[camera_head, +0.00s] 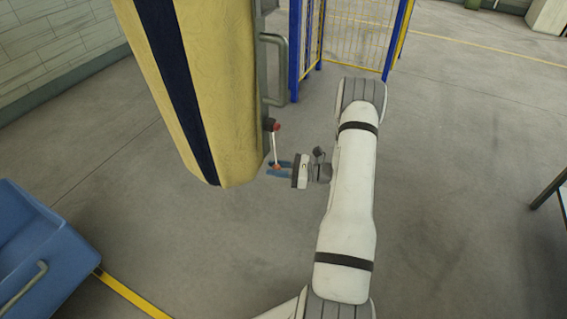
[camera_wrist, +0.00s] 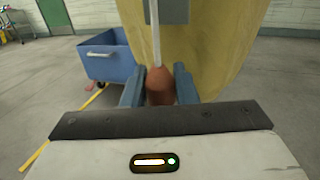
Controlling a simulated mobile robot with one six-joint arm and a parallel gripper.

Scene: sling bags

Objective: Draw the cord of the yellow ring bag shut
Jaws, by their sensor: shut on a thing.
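The yellow bag (camera_head: 228,100) with a dark blue stripe hangs large and upright in the head view; its top is cut off. It also fills the upper right of the wrist view (camera_wrist: 215,45). A pale cord (camera_head: 275,146) runs down from a small dark fitting with a red part (camera_head: 275,126) on the bag's right side. The cord ends in an orange-brown knob (camera_wrist: 158,88). My gripper (camera_head: 277,169) is right of the bag's lower end, its blue fingers shut on the knob. The cord (camera_wrist: 156,42) looks straight. No ring is clearly visible.
A blue bin (camera_head: 40,250) stands at lower left and also shows in the wrist view (camera_wrist: 105,57). A blue and yellow fence (camera_head: 345,35) stands behind. The floor around my arm is clear.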

